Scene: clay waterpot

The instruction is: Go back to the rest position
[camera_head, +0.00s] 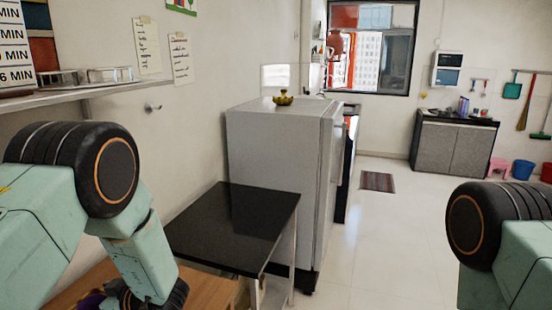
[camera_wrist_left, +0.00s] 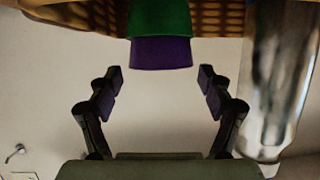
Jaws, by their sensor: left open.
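My left gripper (camera_wrist_left: 160,84) shows in the left wrist view with its two dark, purple-padded fingers spread wide apart. It is open, and the gap between the fingers is empty. A green and purple object (camera_wrist_left: 161,52) is just beyond the fingertips, centred between them and apart from both. In the head view my left arm comes in from the left and reaches down past a wooden surface (camera_head: 205,293); its gripper is not visible there. My right arm shows only at the lower right edge, and its gripper is out of view.
A black-topped table (camera_head: 235,222) stands just right of my left arm, with a grey fridge (camera_head: 275,160) behind it. A wall shelf (camera_head: 60,97) is above my left arm. A metal cylinder (camera_wrist_left: 278,80) is close to the right finger. White floor (camera_head: 390,240) is clear ahead.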

